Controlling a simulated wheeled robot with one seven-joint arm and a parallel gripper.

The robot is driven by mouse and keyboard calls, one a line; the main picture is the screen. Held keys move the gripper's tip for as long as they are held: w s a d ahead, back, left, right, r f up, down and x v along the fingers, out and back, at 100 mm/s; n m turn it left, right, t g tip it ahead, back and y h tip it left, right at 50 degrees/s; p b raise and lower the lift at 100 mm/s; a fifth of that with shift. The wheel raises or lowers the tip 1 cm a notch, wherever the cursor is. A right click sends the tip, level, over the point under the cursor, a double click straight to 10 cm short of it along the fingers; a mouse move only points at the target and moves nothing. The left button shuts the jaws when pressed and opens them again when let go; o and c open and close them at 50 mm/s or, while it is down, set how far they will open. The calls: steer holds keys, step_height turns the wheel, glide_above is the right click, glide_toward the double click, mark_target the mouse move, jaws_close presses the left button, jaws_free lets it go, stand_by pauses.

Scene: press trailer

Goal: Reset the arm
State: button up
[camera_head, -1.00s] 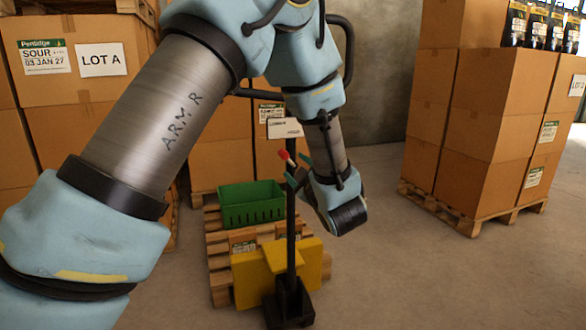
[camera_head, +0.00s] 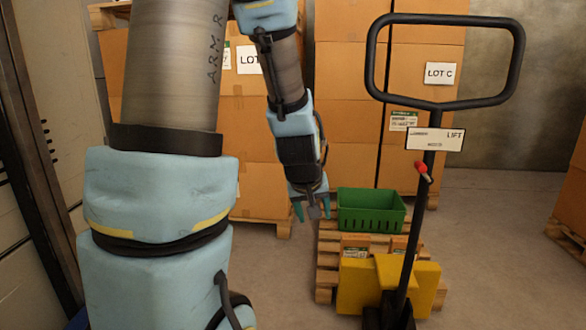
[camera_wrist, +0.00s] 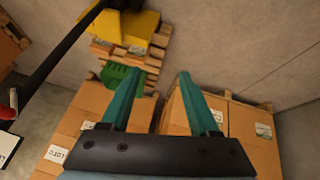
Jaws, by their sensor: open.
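My arm (camera_head: 170,75) hangs bent in the left half of the head view, its forearm pointing down. My gripper (camera_head: 312,212) is at its lower end, left of the green crate (camera_head: 371,222) and apart from the pallet jack handle (camera_head: 432,150). In the wrist view, the two teal fingers of my gripper (camera_wrist: 153,100) stand wide apart with nothing between them. The green crate (camera_wrist: 112,78) shows beyond the left finger there.
Stacked cartons (camera_head: 345,100) fill the back. More cartons stand at the right edge (camera_head: 574,200). Bare floor (camera_head: 490,230) lies right of the jack.

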steer(key=s+a+m+g+y, duration=0.15)
steer(key=s+a+g, duration=0.25)
steer(key=s+a, duration=0.7)
step_height(320, 180, up, 16)
steer(key=p, duration=1.6)
steer(key=shift+w+a+p, duration=0.3)
steer(key=shift+w+p, duration=0.1)
steer(key=shift+w, duration=0.05)
